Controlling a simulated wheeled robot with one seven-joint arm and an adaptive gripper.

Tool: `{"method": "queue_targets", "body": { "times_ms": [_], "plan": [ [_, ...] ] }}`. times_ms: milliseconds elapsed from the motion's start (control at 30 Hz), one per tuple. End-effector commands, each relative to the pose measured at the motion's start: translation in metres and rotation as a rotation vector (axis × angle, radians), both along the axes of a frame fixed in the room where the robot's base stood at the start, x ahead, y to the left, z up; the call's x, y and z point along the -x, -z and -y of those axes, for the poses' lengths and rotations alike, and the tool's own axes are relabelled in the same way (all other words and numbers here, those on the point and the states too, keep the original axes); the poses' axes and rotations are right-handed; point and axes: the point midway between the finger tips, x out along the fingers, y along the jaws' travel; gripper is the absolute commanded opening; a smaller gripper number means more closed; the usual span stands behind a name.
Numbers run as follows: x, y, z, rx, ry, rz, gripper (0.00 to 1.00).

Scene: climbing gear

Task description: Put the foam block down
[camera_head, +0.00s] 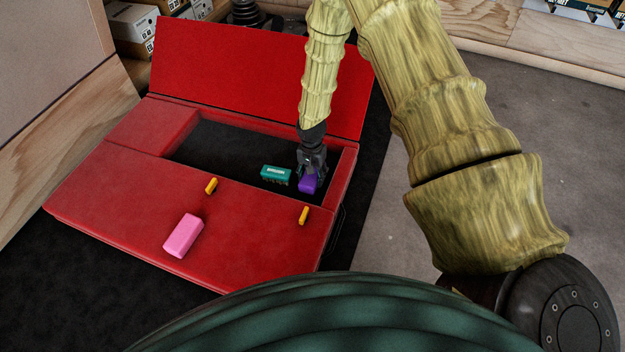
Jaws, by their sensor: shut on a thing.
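My gripper (312,170) points down at the right end of the open well of the red case (100,200). It is shut on a small purple block (308,185), which looks like the foam block. The fingers hide the block's upper part. The block is at the well's right end, close to the front rim; whether it touches the well's floor I cannot tell. A teal brush-like thing (276,174) with dark bristles is just left of the block, near the well's front edge.
A pink block (183,236) lies on the case's front panel, with two small yellow pieces (211,186) (304,215) along it. The red lid (250,70) stands open behind. The well's dark floor (225,150) is clear at left and middle. Boxes (135,25) stand at the back left.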

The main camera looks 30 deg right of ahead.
Motion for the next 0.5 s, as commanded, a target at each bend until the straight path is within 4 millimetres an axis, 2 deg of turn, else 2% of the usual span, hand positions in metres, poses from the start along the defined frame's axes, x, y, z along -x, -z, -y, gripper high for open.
{"method": "queue_targets", "body": {
  "times_ms": [33,100,500],
  "plan": [
    [0.0002,0.0106,0.0000,-0.001,0.000,-0.001,0.28],
    [0.0002,0.0139,0.0000,0.000,0.000,0.000,0.28],
    [0.0006,0.0153,-0.0004,0.001,0.000,-0.001,0.28]
  ]
}}
